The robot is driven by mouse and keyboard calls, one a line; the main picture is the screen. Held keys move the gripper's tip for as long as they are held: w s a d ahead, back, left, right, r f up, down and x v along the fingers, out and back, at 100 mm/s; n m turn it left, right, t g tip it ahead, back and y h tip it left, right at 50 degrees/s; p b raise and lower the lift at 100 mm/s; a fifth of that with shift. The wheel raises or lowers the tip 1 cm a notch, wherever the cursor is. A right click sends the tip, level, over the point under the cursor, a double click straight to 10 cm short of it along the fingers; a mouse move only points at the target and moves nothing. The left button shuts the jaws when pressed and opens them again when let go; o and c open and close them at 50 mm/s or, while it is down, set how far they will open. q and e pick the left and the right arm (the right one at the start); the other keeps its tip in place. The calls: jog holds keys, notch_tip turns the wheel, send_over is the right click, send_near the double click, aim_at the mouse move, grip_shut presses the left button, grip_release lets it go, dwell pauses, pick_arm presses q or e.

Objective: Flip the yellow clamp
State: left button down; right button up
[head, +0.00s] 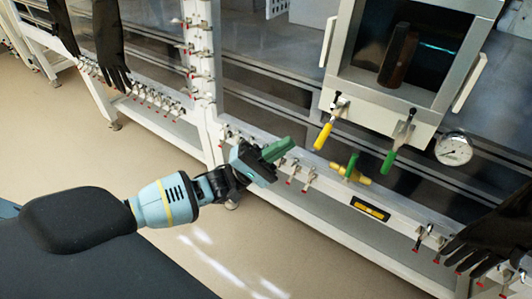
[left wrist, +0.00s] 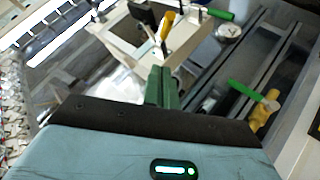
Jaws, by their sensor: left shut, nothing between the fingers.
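The yellow clamp (head: 323,135) is on the lower left of the square chamber's front frame. Its yellow handle hangs down and slightly left from its metal mount. It also shows at the top of the left wrist view (left wrist: 168,24). My left gripper (head: 282,148) is left of and below the clamp in the head view, apart from it. Its green fingers (left wrist: 162,88) are shut with nothing between them. My right gripper is in neither view.
A green-handled clamp (head: 388,160) hangs right of the yellow one, near a round gauge (head: 453,149). A yellow valve with a green lever (head: 350,168) sits on the rail below. Black gloves (head: 500,232) hang at the right. The chamber (head: 428,98) holds a brown object.

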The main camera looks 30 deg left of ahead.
aim_at(325, 127)
pick_arm(q)
jog(key=d+r+p, duration=0.1)
jog(key=d+r, duration=0.2)
jog(key=d, duration=0.1)
jog(key=shift+d+r+p, duration=0.3)
jog(key=shift+d+p, duration=0.05)
jog(key=shift+d, duration=0.05)
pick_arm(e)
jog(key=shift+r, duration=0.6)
pick_arm(q)
jog(key=shift+w, duration=0.1)
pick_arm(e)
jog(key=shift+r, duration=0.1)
